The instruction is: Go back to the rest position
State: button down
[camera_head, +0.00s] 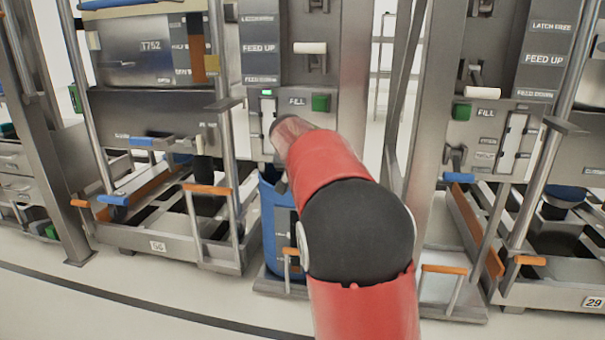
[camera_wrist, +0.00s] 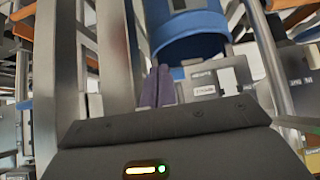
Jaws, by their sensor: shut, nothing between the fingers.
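My gripper (camera_wrist: 158,76) shows in the wrist view with its two dark fingers together and nothing between them. A blue bin (camera_wrist: 190,40) is beyond the fingertips, and the view looks upside down. I cannot tell the exact gap between them. In the head view the blue bin (camera_head: 269,228) stands upright on the floor-level base of the middle machine, partly hidden by my red arm. My gripper is hidden behind the arm in that view.
Steel machines with FILL panels (camera_head: 297,101) line the back. Orange-handled levers (camera_head: 207,189) and frames stick out at left. Another orange handle (camera_head: 444,269) is right of my arm. A green light (camera_head: 268,117) is lit. Pale floor (camera_head: 150,295) is clear in front.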

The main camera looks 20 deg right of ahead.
jog(key=s+a+r+n+y+p, duration=0.1)
jog(key=s+a+r+p, duration=0.15)
jog(key=s, duration=0.45)
jog(key=s+a+r+n+y+p, duration=0.1)
jog(key=s+a+r+p, duration=0.15)
jog(key=s, duration=0.45)
jog(key=s+a+r+n+y+p, duration=0.1)
jog(key=s+a+r+p, duration=0.15)
jog(key=s, duration=0.45)
jog(key=s+a+f+n+y+p, duration=0.1)
jog(key=s+a+f+n+p, duration=0.1)
jog(key=s, duration=0.7)
jog(key=s+a+f+n+g+y+p, duration=0.1)
jog(key=s+a+f, duration=0.2)
jog(key=s+a, duration=0.2)
jog(key=s, duration=0.3)
jog(key=shift+s+f+n+g+p, duration=0.2)
jog(key=shift+s+n+g+p, duration=0.1)
jog(key=shift+s+n+p, duration=0.1)
jog(key=c, duration=2.1)
grip_release()
jog(key=shift+a, duration=0.1)
jog(key=shift+c, duration=0.2)
